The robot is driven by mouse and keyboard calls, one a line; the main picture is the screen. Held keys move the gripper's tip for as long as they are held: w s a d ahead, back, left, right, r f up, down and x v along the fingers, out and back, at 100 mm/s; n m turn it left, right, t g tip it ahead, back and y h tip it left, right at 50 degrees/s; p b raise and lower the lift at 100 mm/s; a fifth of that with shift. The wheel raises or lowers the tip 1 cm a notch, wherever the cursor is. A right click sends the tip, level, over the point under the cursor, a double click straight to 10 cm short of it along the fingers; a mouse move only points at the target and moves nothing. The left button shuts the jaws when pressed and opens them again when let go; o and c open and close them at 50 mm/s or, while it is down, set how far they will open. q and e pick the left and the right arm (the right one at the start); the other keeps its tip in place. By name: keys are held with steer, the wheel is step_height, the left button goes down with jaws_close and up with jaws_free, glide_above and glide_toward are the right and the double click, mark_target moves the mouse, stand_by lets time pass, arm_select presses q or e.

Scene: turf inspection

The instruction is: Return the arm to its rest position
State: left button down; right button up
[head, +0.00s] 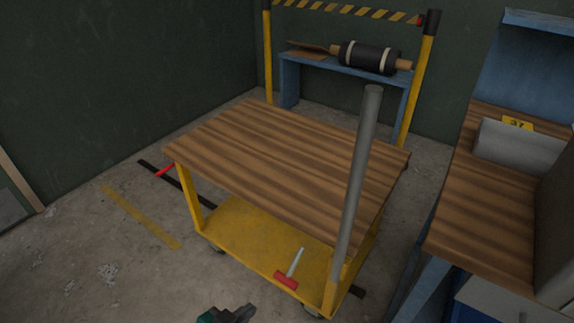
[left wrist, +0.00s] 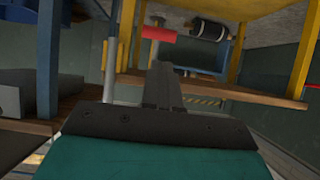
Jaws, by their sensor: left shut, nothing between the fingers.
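My left gripper (head: 240,313) shows at the bottom edge of the head view, in front of the yellow cart. Its teal body is mostly cut off by the frame. In the left wrist view its dark fingers (left wrist: 163,85) are together with nothing between them. My right gripper is in neither view. The rest position itself is not marked in these views.
A cart with a wooden top (head: 290,160) and yellow lower shelf (head: 240,232) stands close ahead. A red-headed hammer (head: 287,281) is on that shelf. A grey post (head: 357,180) rises at its near right corner. A wooden-topped workbench (head: 480,220) stands right. Floor at left is mostly clear.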

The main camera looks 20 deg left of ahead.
arm_select(q)
steer(key=s+r+n+y+p, duration=0.1)
steer(key=s+r+y+p, duration=0.1)
steer(key=r+p, duration=0.8)
step_height(320, 180, up, 6)
steer(key=shift+s+r, duration=0.1)
steer(key=shift+s, duration=0.8)
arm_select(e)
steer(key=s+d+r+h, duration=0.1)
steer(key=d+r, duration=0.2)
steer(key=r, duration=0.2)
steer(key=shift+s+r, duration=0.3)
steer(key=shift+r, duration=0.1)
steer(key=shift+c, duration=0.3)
